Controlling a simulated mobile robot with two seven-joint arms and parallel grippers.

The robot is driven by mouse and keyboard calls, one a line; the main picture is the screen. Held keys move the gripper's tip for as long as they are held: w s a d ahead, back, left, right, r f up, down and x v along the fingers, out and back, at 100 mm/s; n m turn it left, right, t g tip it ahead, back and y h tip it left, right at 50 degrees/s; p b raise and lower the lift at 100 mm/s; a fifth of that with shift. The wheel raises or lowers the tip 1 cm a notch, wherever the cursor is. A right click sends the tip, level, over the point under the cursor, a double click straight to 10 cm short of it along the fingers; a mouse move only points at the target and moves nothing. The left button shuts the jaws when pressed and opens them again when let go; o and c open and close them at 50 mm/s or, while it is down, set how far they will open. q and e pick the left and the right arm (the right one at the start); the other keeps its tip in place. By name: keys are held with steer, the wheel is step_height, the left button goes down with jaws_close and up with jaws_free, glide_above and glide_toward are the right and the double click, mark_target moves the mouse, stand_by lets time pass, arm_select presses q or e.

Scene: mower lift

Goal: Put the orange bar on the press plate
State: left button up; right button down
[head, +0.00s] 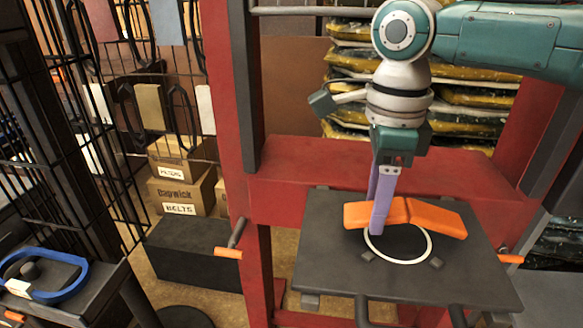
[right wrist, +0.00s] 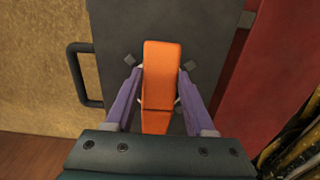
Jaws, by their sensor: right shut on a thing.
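The orange bar (head: 435,217) is a slightly bent block lying across the white ring (head: 402,262) on the dark press plate (head: 328,255). My right gripper (head: 380,222) comes down from above with its purple fingers on either side of the bar, shut on it left of its middle. In the right wrist view the bar (right wrist: 161,70) runs lengthwise between the two fingers, over the plate (right wrist: 115,30). Whether the bar touches the plate or hangs just above it, I cannot tell. The bar hides part of the ring. My left gripper is not in view.
A red press frame (head: 300,160) with uprights surrounds the plate. A lever with an orange grip (head: 228,252) sticks out at its left. A cart with a blue ring-shaped thing (head: 45,290) stands at lower left. Cardboard boxes (head: 180,190) and a black box (head: 190,255) are behind.

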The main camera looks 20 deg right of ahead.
steer(key=shift+f, duration=1.05)
steer(key=shift+c, duration=1.3)
jaws_free()
steer(key=shift+f, duration=0.15)
